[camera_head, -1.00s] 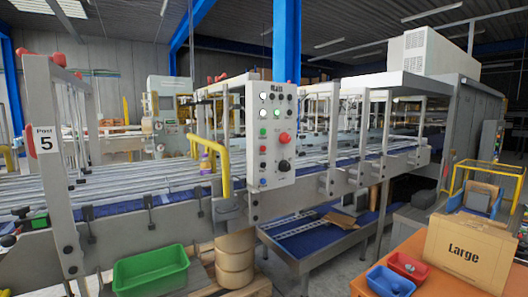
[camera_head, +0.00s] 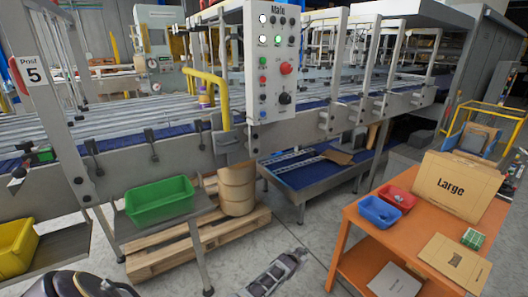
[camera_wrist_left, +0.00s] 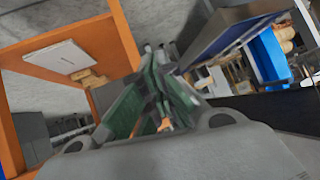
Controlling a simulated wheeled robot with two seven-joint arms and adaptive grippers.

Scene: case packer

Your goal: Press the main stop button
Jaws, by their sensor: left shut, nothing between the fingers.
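The light grey control panel labelled "Main" (camera_head: 273,108) stands upright at the conveyor front in the head view. Its large red round button (camera_head: 286,68) sticks out on the right side, above a black knob (camera_head: 285,98). Smaller buttons and lamps, one lit green, surround it. My left gripper (camera_head: 300,253) is low in the head view, well below and apart from the panel. In the left wrist view its fingers (camera_wrist_left: 153,58) are together, with nothing held. The panel is not seen in the wrist view. My right gripper is not in view.
A yellow rail (camera_head: 223,100) stands just left of the panel. A green bin (camera_head: 160,196) is at lower left. An orange table (camera_head: 345,215) with blue and red trays and a "Large" box (camera_head: 455,188) is at right. Open floor lies between.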

